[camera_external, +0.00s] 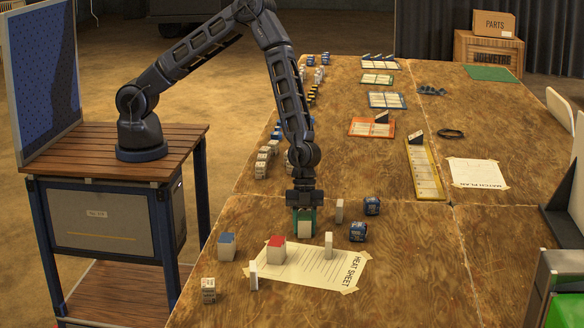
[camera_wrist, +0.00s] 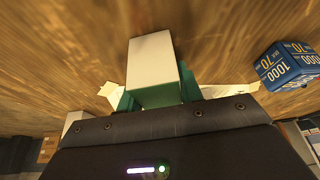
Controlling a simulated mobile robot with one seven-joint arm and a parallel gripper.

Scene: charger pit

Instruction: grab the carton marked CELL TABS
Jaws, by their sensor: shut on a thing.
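My gripper (camera_external: 304,222) points down over the near part of the wooden table, its green fingers shut on a small pale carton (camera_external: 306,229). In the wrist view the carton (camera_wrist: 152,62) shows a plain white face between the teal fingers, with no readable lettering. I cannot tell whether it is the one marked CELL TABS, nor whether it touches the table. Other small cartons stand near: a blue-topped one (camera_external: 227,246), a red-topped one (camera_external: 276,252) and slim white ones (camera_external: 339,211). Their labels are too small to read.
A taped HEAT SHEET paper (camera_external: 305,270) lies in front of my gripper. Two blue boxes (camera_external: 357,231) stand to its right; one marked 1000 shows in the wrist view (camera_wrist: 287,66). A lettered box (camera_external: 208,290) stands near the left edge.

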